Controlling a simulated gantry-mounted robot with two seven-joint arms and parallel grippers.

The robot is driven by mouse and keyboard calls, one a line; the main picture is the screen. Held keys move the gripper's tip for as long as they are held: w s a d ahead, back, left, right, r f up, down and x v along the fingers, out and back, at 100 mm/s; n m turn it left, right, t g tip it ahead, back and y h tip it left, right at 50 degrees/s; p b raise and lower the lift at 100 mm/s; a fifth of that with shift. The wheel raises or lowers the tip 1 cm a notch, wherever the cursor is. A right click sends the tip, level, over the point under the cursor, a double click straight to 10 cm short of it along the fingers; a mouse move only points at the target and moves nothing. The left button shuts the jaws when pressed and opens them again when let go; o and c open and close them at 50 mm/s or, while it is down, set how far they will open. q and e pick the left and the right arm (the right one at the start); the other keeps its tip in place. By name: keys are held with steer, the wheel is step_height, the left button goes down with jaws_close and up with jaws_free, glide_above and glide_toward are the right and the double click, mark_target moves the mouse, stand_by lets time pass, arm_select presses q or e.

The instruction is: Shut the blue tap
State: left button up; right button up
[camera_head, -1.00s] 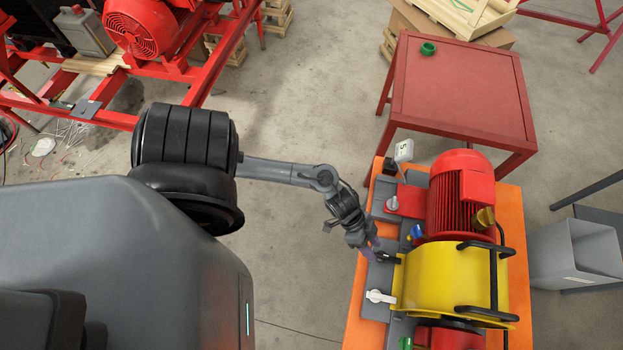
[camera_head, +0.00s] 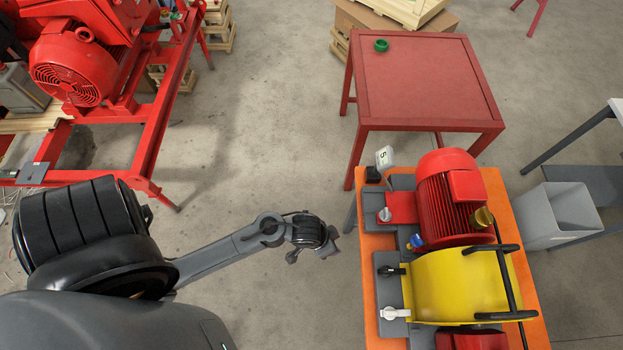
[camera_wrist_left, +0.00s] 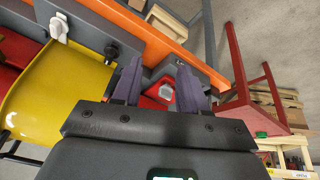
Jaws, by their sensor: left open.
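The blue tap (camera_head: 416,240) is a small blue handle on the grey panel of the pump skid, beside the yellow guard (camera_head: 455,285) and below the red motor (camera_head: 440,200) in the head view. Its handle's exact angle is too small to tell. My left gripper (camera_head: 335,250) is over the floor, left of the skid's orange edge and apart from the tap. In the left wrist view its open, empty jaws (camera_wrist_left: 160,82) face the skid; I cannot make out the blue tap there. My right gripper is not in view.
A black tap (camera_head: 390,270) and a white tap (camera_head: 394,313) sit below the blue one; a grey-white tap (camera_head: 385,214) is above it. A red table (camera_head: 425,85) with a green ring (camera_head: 381,45) stands behind. A grey bin (camera_head: 555,215) is right. Floor left of the skid is clear.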

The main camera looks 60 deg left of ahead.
arm_select(q)
steer(key=shift+s+a+f+g+y, duration=0.1)
steer(key=shift+s+a+g+y, duration=0.15)
steer(key=shift+s+a, duration=0.25)
steer(key=shift+s+a+f+g+y, duration=0.1)
steer(key=shift+s+a+g+y, duration=0.2)
steer(key=shift+a, duration=0.4)
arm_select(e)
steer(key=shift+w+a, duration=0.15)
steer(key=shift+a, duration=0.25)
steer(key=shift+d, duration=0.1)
